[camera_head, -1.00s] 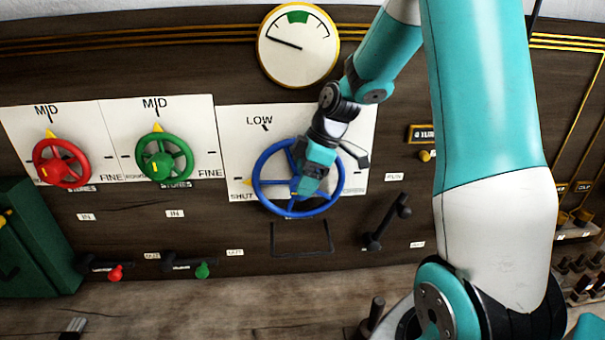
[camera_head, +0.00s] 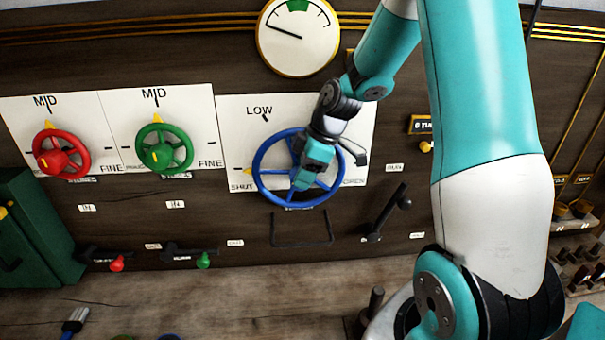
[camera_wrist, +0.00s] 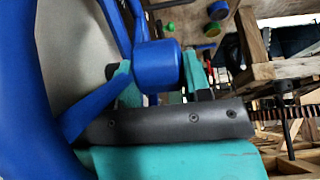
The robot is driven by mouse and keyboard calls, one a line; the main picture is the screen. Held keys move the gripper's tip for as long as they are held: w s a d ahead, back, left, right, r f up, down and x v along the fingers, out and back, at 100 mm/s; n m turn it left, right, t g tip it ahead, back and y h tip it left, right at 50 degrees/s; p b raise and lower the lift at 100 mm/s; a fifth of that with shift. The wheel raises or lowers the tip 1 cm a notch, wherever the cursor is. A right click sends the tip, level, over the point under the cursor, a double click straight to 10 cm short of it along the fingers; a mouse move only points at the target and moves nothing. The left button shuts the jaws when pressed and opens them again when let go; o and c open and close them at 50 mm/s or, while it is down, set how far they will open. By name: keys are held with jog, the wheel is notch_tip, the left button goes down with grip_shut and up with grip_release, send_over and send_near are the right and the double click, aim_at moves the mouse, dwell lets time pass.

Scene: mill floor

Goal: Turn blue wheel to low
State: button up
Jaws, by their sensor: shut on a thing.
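The blue wheel (camera_head: 258,186) is mounted on a white plate on the dark panel. Its plate reads SHUT at lower left, LOW at the top and OPEN at lower right. The wheel's yellow pointer (camera_head: 248,171) is at the left, beside SHUT. My gripper (camera_head: 300,184) is at the wheel's middle and covers much of the hub. In the wrist view a blue knob-like part of the wheel (camera_wrist: 157,66) sits between the fingers, and my gripper (camera_wrist: 160,88) is shut on the wheel.
A red wheel (camera_head: 85,158) and a green wheel (camera_head: 185,152), both with pointers up at MID, are to the left. A round gauge (camera_head: 298,50) hangs above. A black lever (camera_head: 390,215) juts out at lower right. A wooden ledge (camera_head: 250,295) runs below.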

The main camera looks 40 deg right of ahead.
jog(key=t+y+b, duration=0.1)
jog(key=b, duration=0.1)
jog(key=t+y+b, duration=0.1)
jog(key=y+b, duration=0.1)
jog(key=f+t+y+b, duration=0.1)
jog(key=b, duration=0.2)
jog(key=shift+s+d+f, duration=0.1)
jog(key=shift+s+d, duration=0.05)
jog(key=shift+d, duration=0.25)
jog(key=shift+f+t+y+b, duration=0.1)
jog(key=shift+t+y+b, duration=0.5)
jog(key=shift+y+b, duration=0.5)
jog(key=shift+b, duration=0.3)
jog(key=shift+s+r+t+y+p, duration=0.1)
jog(key=shift+r+t+y+p, duration=0.4)
jog(key=shift+y+p, duration=0.25)
jog(key=shift+r+t+y+p, duration=0.1)
jog(key=shift+t+y+p, duration=0.25)
jog(key=shift+p, duration=0.9)
jog(key=p, duration=0.3)
jog(key=shift+t+y+p, duration=0.25)
jog(key=shift+y+p, duration=0.1)
jog(key=shift+y, duration=0.05)
jog(key=shift+d+f+y+p, duration=0.1)
jog(key=shift+f+y+p, duration=0.25)
jog(key=shift+p, duration=0.65)
jog(key=o, duration=0.9)
jog(key=shift+f, duration=0.1)
